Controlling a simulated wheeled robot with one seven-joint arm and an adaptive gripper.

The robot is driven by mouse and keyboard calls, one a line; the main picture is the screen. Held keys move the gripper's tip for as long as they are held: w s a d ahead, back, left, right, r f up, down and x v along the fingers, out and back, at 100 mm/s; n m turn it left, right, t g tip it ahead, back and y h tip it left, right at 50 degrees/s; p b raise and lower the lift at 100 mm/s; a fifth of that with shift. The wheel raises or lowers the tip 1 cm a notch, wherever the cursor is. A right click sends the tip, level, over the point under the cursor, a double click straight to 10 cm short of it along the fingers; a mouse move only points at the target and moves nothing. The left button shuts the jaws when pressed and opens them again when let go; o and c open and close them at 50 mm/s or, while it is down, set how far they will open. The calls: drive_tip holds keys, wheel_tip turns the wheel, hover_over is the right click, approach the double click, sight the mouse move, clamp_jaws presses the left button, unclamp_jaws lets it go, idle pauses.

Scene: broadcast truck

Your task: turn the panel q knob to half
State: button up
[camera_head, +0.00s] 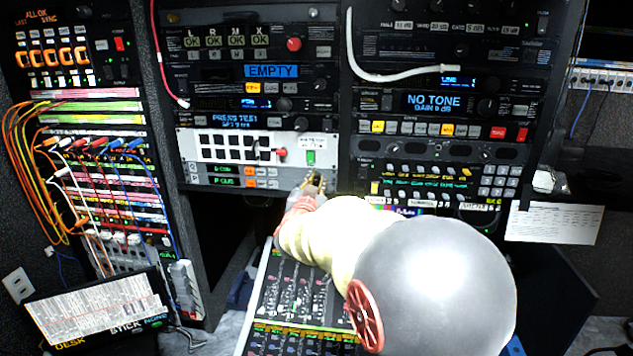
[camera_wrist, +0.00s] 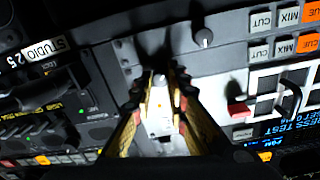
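My gripper (camera_head: 314,183) is at the lower right corner of the white-and-grey panel in the head view. In the wrist view its two yellow-and-dark fingers (camera_wrist: 162,76) point at the panel face with a narrow gap between them. A pale piece shows in that gap; I cannot tell whether it is a knob or whether the fingers touch it. A small round grey knob (camera_wrist: 203,38) with a pale pointer stands on the grey strip, up and right of the fingertips and clear of them.
A red handle (camera_wrist: 238,110) stands on the white panel (camera_wrist: 262,82) beside the right finger. Orange CUE buttons (camera_wrist: 308,42) line the grey strip. Rack units with green lights (camera_wrist: 60,115) lie left of the fingers. A mixing desk (camera_head: 290,300) sits below my arm.

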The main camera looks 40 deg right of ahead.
clamp_jaws()
